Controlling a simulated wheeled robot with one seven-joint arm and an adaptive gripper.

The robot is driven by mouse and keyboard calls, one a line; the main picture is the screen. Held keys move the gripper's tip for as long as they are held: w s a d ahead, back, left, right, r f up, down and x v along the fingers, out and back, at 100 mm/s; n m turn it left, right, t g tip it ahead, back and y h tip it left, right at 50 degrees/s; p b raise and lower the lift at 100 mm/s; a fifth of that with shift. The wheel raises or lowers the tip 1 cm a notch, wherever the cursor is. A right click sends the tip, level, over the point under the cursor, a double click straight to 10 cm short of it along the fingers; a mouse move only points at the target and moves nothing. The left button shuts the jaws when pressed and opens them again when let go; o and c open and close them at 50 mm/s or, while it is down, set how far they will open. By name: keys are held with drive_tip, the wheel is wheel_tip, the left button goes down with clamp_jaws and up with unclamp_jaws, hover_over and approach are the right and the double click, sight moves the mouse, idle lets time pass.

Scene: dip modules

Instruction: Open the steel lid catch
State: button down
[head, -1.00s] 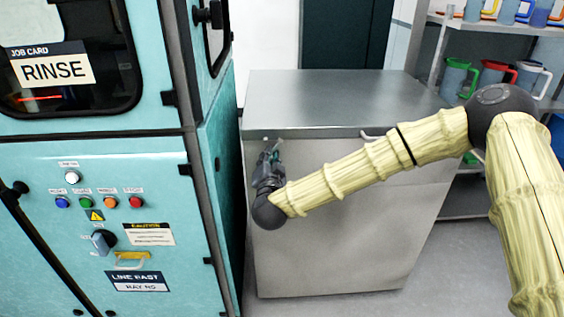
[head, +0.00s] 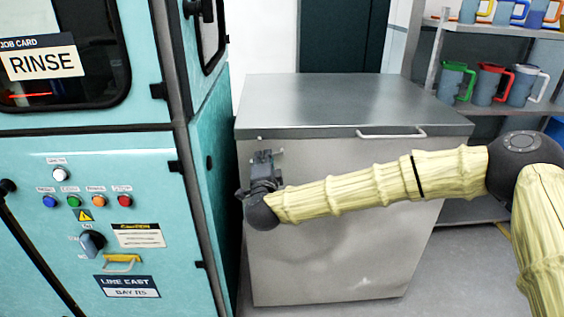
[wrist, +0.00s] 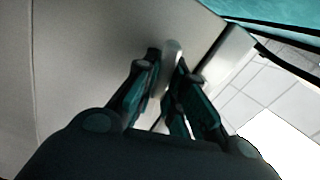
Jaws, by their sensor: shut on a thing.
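The steel chest (head: 345,235) stands in the middle of the head view, with its flat lid (head: 350,98) lying closed on top. The steel lid catch is at the chest's upper left front, below the lid edge. In the wrist view the catch (wrist: 172,50) is a pale metal tab between my fingertips. My gripper (head: 264,155) is at the chest's upper left front, fingers pointing up. In the wrist view my gripper (wrist: 167,68) is shut on the catch. The fingers and wrist hide most of the catch in the head view.
A teal machine (head: 100,220) with buttons stands close on the left. A bar handle (head: 390,133) is on the lid's front edge, right of my gripper. Shelves with several jugs (head: 488,85) stand at the back right. Floor (head: 460,275) is clear at the lower right.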

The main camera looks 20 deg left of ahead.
idle(0.5)
drive_tip(key=c, duration=1.5)
unclamp_jaws()
drive_tip(key=shift+s, duration=0.1)
drive_tip(key=v, duration=1.2)
